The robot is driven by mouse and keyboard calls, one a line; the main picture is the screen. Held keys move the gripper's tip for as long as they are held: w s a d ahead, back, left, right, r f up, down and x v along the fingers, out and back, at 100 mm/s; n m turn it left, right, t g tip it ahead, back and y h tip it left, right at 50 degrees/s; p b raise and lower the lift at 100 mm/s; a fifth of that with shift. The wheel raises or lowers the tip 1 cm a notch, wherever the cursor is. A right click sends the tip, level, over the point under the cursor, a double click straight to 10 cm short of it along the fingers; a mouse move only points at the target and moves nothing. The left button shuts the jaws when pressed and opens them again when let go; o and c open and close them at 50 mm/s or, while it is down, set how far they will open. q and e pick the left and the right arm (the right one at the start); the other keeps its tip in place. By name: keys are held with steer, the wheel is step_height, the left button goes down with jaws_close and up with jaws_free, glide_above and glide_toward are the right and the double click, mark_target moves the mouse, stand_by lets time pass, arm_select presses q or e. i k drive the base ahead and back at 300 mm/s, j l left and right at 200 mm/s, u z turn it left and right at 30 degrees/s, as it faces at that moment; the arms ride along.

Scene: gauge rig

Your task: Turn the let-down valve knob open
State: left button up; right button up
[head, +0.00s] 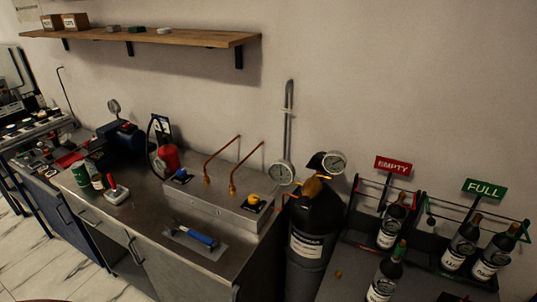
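A steel box (215,197) sits on the steel counter, with two copper pipes (222,160) rising from its top. A yellow knob (254,199) on a dark plate sits at the box's right end. I cannot tell from labels which knob is the let-down valve, nor how far either is turned. A dark gas cylinder (315,232) stands right of the counter, with round gauges (334,163) near its top. Neither of my grippers is in view.
A blue-handled tool (196,238) lies on the counter in front of the box. A red canister (167,158) and a blue machine (121,140) stand to the left. Bottle racks with EMPTY (393,166) and FULL (484,188) signs are at right. A wooden shelf (170,37) hangs above.

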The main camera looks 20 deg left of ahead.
mark_target(253, 199)
steer(key=u, duration=1.15)
